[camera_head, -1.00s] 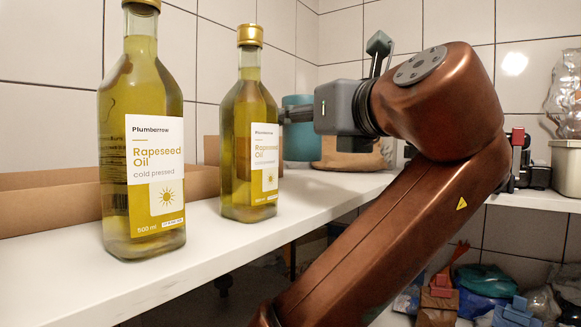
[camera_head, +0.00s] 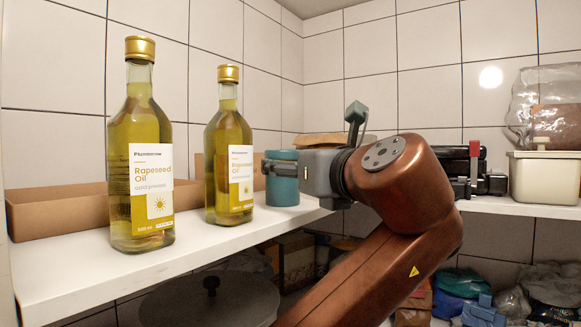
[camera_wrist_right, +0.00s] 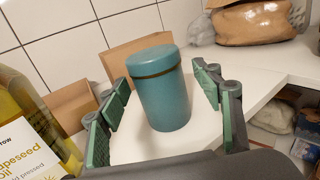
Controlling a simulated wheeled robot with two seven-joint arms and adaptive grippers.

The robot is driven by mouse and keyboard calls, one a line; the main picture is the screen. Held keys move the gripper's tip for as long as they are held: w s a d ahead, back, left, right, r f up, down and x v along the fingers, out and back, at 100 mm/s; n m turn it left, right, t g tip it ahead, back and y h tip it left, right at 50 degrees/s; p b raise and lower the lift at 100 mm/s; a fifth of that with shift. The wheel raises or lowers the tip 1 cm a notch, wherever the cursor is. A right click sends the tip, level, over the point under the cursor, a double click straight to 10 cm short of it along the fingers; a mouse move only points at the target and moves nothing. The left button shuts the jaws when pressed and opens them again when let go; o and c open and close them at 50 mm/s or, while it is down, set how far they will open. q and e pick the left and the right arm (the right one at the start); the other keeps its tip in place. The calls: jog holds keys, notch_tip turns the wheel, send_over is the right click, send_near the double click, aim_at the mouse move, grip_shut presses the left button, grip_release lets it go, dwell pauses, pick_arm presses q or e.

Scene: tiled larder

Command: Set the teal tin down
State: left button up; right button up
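The teal tin (camera_head: 284,193) stands upright on the white shelf, behind the right gripper in the head view. The wrist view shows the tin (camera_wrist_right: 163,95) whole, with its lid on and its base on the shelf. My right gripper (camera_wrist_right: 161,82) is open, its green-padded fingers on either side of the tin with a visible gap at each side. In the head view the right gripper (camera_head: 275,167) reaches in front of the tin and partly hides it. My left gripper is not in view.
Two rapeseed oil bottles (camera_head: 141,170) (camera_head: 229,150) stand left of the tin; the nearer-to-tin one is close to the gripper. A cardboard tray (camera_head: 60,208) lies behind them. A brown bag (camera_wrist_right: 250,25) sits beyond the tin. The front shelf strip (camera_head: 100,275) is clear.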

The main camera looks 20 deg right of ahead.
jog(key=shift+o, duration=0.4)
jog(key=shift+w+f, duration=0.15)
jog(key=shift+w, duration=0.05)
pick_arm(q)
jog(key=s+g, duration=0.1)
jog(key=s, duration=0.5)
pick_arm(e)
jog(key=shift+w+f, duration=0.25)
jog(key=shift+w, duration=0.85)
jog(key=s+b, duration=0.2)
jog(key=s, duration=0.2)
jog(key=shift+s, duration=0.3)
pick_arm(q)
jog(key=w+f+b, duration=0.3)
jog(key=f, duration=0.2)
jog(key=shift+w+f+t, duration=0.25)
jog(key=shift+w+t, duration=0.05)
pick_arm(e)
jog(key=s, duration=0.8)
jog(key=shift+s+a+r, duration=0.15)
jog(key=shift+r, duration=0.05)
